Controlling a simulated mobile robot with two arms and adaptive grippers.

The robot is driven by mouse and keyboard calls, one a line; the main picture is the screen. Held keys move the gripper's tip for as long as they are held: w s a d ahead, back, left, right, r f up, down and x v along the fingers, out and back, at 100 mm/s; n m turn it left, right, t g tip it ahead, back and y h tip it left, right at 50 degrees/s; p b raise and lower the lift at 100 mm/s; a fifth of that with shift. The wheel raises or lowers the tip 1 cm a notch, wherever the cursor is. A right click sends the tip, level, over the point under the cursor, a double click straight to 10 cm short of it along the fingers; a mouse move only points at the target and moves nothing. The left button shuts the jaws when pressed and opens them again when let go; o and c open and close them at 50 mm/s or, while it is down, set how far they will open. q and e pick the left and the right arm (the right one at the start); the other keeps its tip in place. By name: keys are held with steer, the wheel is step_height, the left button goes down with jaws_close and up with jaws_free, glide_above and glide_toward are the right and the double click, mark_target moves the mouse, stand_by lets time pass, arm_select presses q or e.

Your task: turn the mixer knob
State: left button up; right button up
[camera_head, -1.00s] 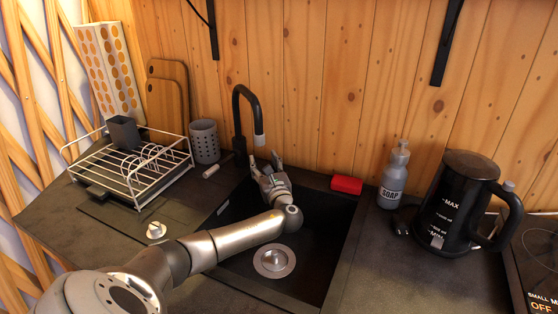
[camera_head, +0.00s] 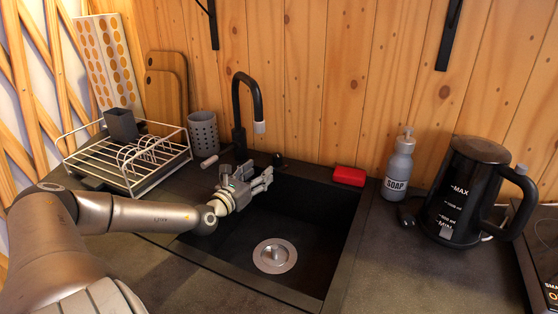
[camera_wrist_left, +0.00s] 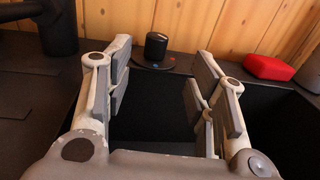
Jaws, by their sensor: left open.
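The mixer knob (camera_head: 278,159) is a small black cylinder on the counter behind the sink, right of the black faucet (camera_head: 240,112). In the left wrist view the knob (camera_wrist_left: 156,46) stands upright on a round dark base with small red and blue marks. My left gripper (camera_head: 257,173) is over the left back part of the sink, its fingers pointing right toward the knob. In the left wrist view the gripper (camera_wrist_left: 164,62) is open and empty, and the knob appears beyond the gap between the fingers, apart from them. My right gripper is out of view.
The dark sink (camera_head: 315,205) lies below my gripper. A red sponge (camera_head: 348,176), a soap bottle (camera_head: 398,168) and a black kettle (camera_head: 468,190) stand to the right. A dish rack (camera_head: 128,160) and a grey perforated cup (camera_head: 203,132) are to the left.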

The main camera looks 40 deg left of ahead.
mark_target(275, 157)
arm_select(q)
steer(key=shift+w+a, duration=0.35)
steer(key=shift+w, duration=1.4)
steer(key=shift+w+a, duration=0.4)
steer(key=shift+w, duration=1.35)
steer(key=shift+w+a, duration=0.35)
steer(key=shift+w, duration=1.4)
